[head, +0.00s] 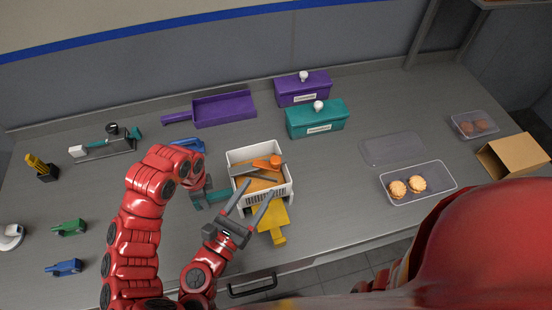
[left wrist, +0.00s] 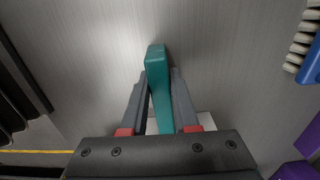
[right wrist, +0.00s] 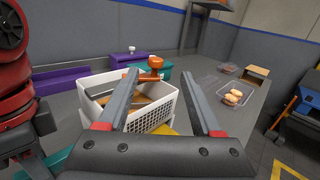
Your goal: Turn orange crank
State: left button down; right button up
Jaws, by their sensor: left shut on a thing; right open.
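The orange crank (head: 262,163) shows at the back right of a white slotted crate (head: 243,152). In the right wrist view the crank's round orange knob (right wrist: 155,62) stands above the crate's rim, between and beyond my fingers. My right gripper (head: 252,200) is open and empty over the crate's front left part, apart from the crank. My left gripper (head: 205,194) is shut on a teal bar (left wrist: 158,85), left of the crate. In the left wrist view the bar lies between both fingers; its lower end is hidden by the gripper.
Grey and brown flat pieces lie in the crate. A yellow scoop (head: 277,236) lies in front of it. Teal (head: 317,121) and purple (head: 300,90) lidded boxes and a purple pan (head: 225,109) stand behind. A clear tray (head: 440,181) with biscuits is at right. Bare counter lies between.

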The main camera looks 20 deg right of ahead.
aim_at(272, 166)
jog(key=shift+y, duration=0.4)
jog(key=x, duration=0.7)
jog(key=f+x, duration=0.1)
jog(key=x, duration=0.3)
jog(key=shift+w, duration=0.25)
jog(key=shift+a, duration=0.1)
grip_shut()
